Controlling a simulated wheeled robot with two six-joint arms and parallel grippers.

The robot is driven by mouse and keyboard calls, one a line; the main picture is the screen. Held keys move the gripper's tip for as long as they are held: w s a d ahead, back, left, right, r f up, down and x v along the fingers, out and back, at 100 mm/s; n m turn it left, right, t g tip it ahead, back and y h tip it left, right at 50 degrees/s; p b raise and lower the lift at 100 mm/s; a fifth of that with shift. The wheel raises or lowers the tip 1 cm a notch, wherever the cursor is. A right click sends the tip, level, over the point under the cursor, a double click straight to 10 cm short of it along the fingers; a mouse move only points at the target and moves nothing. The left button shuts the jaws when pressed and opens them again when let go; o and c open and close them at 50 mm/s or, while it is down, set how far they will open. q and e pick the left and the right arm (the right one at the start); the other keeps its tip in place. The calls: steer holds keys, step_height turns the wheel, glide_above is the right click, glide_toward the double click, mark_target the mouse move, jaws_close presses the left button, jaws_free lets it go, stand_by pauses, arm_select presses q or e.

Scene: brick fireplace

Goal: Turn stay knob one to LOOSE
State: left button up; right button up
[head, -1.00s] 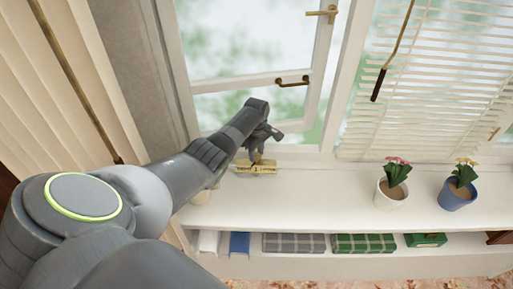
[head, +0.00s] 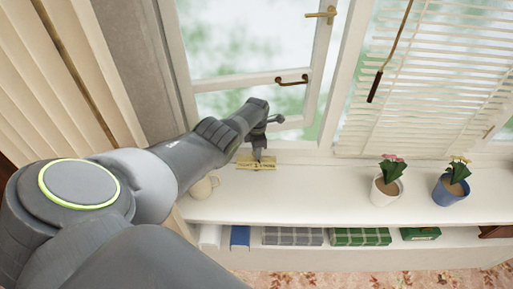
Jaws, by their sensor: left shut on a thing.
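A small brass plate (head: 243,164) with lettering lies on the white sill at the foot of the window. Stay knob one is at this plate but is mostly hidden by my left gripper. My left gripper (head: 257,154) points down at the middle of the plate and is shut on the knob. The lettering is too small and too covered to tell the knob's setting. My right gripper is not in view.
A white flowerpot (head: 384,192) and a blue flowerpot (head: 449,191) stand farther right. The window sash (head: 250,80) has brass handles. The sill between plate and pots is clear.

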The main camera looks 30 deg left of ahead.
arm_select(q)
steer(key=n, duration=0.4)
steer(key=shift+r, duration=0.1)
steer(key=shift+w+n, duration=0.1)
steer(key=shift+n, duration=1.4)
steer(key=o, duration=1)
steer(key=shift+p, duration=0.3)
steer(key=shift+r+p, duration=0.75)
steer(key=shift+r, duration=0.55)
steer(key=shift+r+b, duration=0.3)
steer(key=shift+r, duration=1.25)
step_height(320, 180, up, 12)
steer(key=shift+f+b, duration=0.15)
steer(key=shift+b, duration=0.35)
